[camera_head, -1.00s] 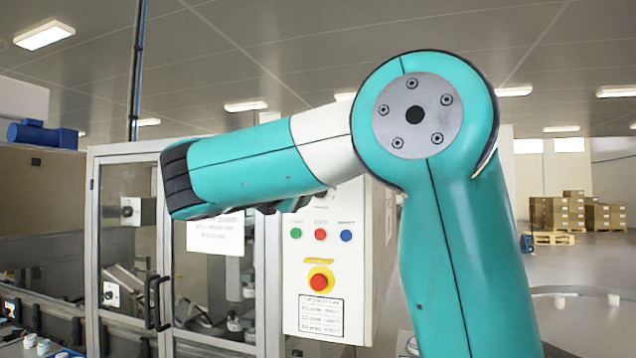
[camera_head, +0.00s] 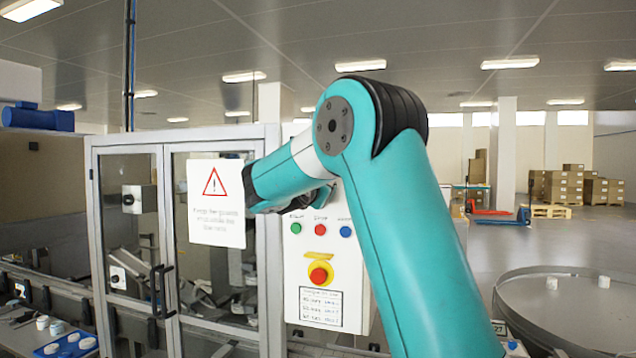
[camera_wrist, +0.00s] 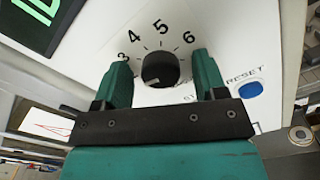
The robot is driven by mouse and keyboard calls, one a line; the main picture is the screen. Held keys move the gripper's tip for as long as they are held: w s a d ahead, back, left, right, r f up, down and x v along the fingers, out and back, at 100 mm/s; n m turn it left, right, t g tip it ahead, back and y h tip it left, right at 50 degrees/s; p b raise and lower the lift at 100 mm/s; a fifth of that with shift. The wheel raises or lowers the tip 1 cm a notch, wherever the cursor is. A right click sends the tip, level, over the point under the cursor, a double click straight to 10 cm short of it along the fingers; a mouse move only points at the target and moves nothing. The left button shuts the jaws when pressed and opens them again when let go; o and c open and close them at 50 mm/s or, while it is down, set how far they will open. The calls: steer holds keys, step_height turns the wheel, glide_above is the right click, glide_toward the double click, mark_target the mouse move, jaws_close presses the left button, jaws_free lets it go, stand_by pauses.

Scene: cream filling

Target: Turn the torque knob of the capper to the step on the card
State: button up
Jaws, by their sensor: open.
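The torque knob (camera_wrist: 160,70) is a round black dial on the white control panel, with the numbers 3, 4, 5 and 6 showing around it in the wrist view. A light mark shows at its lower left; I cannot tell which step it points to. My gripper (camera_wrist: 162,72) is open, with one teal finger on each side of the knob; I cannot tell whether they touch it. In the head view my arm hides the knob and the gripper. A card (camera_head: 321,306) with several printed lines is on the lower panel; its text is too small to read.
The panel carries green, red and blue buttons and a red emergency stop (camera_head: 319,274) on yellow. The blue RESET button (camera_wrist: 249,90) is right of my fingers. A lit green display (camera_wrist: 36,20) is upper left. A glass-doored cabinet (camera_head: 166,250) with a warning sign stands left.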

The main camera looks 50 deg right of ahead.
steer(key=shift+c, duration=0.4)
steer(key=c, duration=0.8)
steer(key=shift+c, duration=0.2)
